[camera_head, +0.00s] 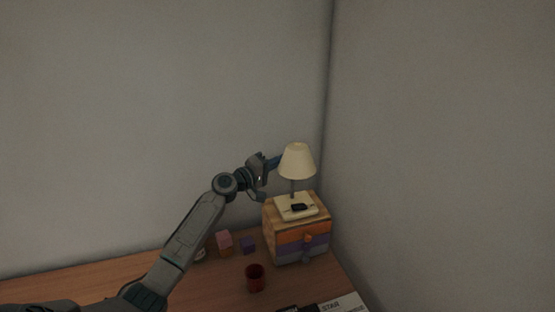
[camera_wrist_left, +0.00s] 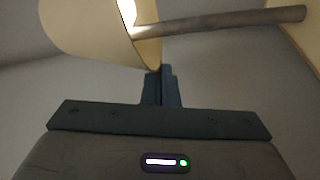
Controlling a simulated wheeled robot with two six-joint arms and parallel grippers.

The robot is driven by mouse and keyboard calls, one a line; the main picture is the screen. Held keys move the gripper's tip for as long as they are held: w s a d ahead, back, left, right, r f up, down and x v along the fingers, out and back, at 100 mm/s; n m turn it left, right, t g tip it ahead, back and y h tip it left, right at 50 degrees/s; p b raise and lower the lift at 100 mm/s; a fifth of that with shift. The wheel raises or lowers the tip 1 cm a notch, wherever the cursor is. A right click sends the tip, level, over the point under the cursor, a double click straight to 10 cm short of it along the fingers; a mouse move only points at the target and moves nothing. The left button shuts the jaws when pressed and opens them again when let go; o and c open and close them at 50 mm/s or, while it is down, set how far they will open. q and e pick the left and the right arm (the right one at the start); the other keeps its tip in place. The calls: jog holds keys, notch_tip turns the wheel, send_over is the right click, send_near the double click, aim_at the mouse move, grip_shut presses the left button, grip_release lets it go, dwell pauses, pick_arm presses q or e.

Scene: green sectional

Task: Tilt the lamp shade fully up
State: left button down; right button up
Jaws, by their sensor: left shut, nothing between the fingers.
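The lamp has a cream cone shade (camera_head: 297,162) on a thin grey pole (camera_head: 293,187) and a pale square base (camera_head: 296,207) with a dark piece on it. The shade looks close to upright, wide end down; its exact tilt is hard to tell. My left gripper (camera_head: 277,161) is shut and empty at the shade's left side. In the left wrist view its fingers (camera_wrist_left: 161,86) point at the lower rim of the shade (camera_wrist_left: 95,28), and the lit inside and the pole (camera_wrist_left: 225,30) show. Whether the fingertips touch the shade cannot be told. My right gripper is not in view.
The lamp stands on a small wooden chest (camera_head: 284,243) with orange and purple drawers, near the wall corner. A red cup (camera_head: 255,279), a pink and orange block (camera_head: 224,242) and a purple block (camera_head: 248,245) stand on the wooden table (camera_head: 60,283). A book (camera_head: 343,304) lies at the front.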

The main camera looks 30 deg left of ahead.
pick_arm(q)
jog(key=n+p, duration=0.1)
jog(key=s+d+n+p, duration=0.1)
jog(key=shift+s+d+f+n+g+y+p, duration=0.2)
jog(key=shift+f+n+g+y+p, duration=0.1)
jog(key=shift+f+n+p, duration=0.1)
jog(key=shift+w, duration=0.15)
dwell(0.3)
